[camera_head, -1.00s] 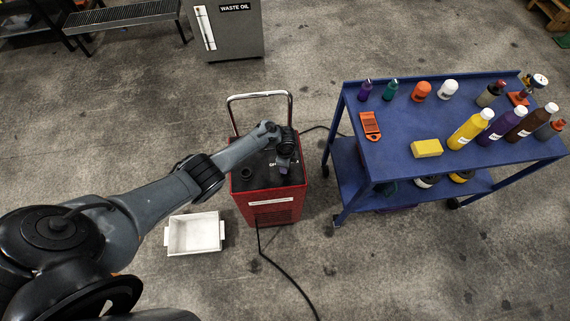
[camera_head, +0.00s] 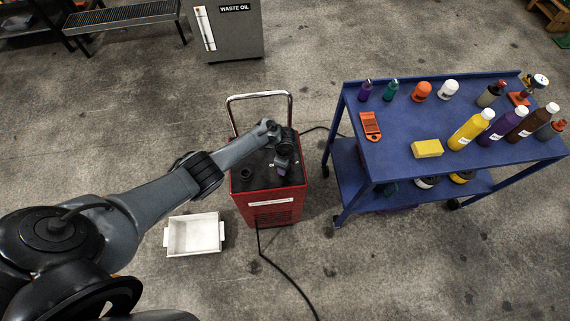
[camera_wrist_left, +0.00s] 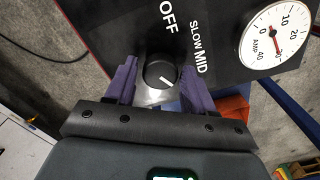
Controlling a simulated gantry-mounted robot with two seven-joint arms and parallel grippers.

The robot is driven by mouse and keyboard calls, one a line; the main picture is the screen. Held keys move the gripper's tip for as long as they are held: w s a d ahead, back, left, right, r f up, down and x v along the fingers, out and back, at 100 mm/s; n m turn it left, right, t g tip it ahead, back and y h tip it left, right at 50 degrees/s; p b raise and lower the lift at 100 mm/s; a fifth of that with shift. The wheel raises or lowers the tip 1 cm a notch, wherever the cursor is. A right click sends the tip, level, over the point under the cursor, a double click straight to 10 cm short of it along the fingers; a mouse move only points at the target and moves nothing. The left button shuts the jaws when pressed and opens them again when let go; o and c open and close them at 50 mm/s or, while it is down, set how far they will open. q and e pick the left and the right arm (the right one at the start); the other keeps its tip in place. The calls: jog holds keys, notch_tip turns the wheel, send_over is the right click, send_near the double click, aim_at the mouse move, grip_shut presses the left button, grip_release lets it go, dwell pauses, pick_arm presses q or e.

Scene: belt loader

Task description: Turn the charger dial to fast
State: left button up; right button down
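The charger (camera_head: 270,210) is a red box with a dark top panel, standing on the floor in the head view. Its black round dial (camera_wrist_left: 162,70) with a white pointer line shows in the left wrist view. The line points to the lower right, past the printed MID (camera_wrist_left: 201,63). OFF and SLOW are also readable; no FAST label can be seen. My left gripper (camera_wrist_left: 159,78) has its purple fingers on either side of the dial. They look spread, with a narrow gap at the left finger; contact at the right one is unclear. My right gripper is out of view.
A round ammeter (camera_wrist_left: 275,38) sits on the panel beside the dial. A blue cart (camera_head: 400,150) with bottles and a yellow block stands to the right. A white tray (camera_head: 194,252) lies on the floor left of the charger. A black cable (camera_head: 288,280) runs along the floor.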

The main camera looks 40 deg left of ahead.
pick_arm(q)
jog(key=shift+o, duration=0.9)
jog(key=shift+r, duration=0.2)
notch_tip(320, 180, up, 10)
jog(key=p, duration=0.4)
jog(key=shift+r+p, duration=0.25)
jog(key=shift+p, duration=0.05)
